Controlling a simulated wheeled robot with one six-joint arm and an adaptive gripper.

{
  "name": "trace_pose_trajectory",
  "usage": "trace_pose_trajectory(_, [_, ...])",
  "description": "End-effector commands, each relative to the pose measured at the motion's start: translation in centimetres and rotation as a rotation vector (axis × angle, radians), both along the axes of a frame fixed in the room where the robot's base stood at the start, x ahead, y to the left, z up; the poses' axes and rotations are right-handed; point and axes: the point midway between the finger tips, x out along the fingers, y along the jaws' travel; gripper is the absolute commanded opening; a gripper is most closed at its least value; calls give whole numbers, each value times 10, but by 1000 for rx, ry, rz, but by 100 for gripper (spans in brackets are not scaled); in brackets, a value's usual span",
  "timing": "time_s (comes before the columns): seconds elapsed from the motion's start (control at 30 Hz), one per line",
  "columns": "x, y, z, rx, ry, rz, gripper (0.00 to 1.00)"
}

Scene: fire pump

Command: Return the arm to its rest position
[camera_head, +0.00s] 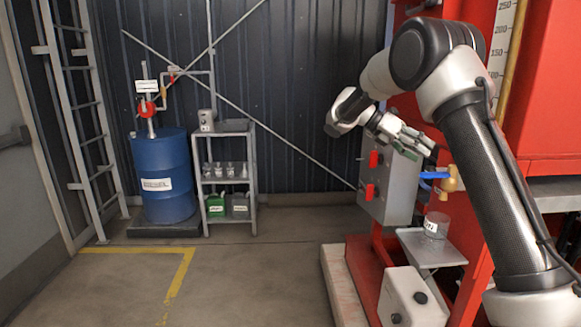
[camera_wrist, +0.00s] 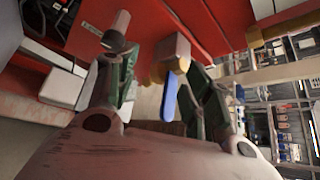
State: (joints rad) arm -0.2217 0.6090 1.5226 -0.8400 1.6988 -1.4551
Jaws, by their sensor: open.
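My arm reaches up on the right of the head view and bends over toward the red pump unit. My gripper (camera_head: 425,150) is at its end, in front of the red frame, above and left of a brass valve (camera_head: 450,180) with a blue lever (camera_head: 433,175). In the wrist view the two green-sided fingers of my gripper (camera_wrist: 160,70) are spread apart. The blue lever (camera_wrist: 170,97) and the brass valve (camera_wrist: 172,60) show between and beyond them. I cannot tell whether a finger touches the lever. Nothing is held.
A grey box with red switches (camera_head: 388,180) stands left of the valve. A clear jar (camera_head: 436,225) sits on a small metal shelf (camera_head: 436,250) below it. A blue drum (camera_head: 163,175) and a shelf rack (camera_head: 228,180) stand at the back wall. The floor at left centre is free.

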Motion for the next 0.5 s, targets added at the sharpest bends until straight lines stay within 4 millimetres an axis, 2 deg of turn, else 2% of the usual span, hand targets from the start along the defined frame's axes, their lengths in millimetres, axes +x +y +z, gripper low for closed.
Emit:
trace_pose_trajectory(0.03, [-24, -9, 16, 42, -99, -54, 51])
trace_pose_trajectory(0.2, [-104, -22, 41, 189, -445, -287, 51])
trace_pose_trajectory(0.33, [-168, -23, 47, 297, -697, -505, 51])
trace_pose_trajectory(0.5, [-248, -13, 40, 434, -997, -841, 51])
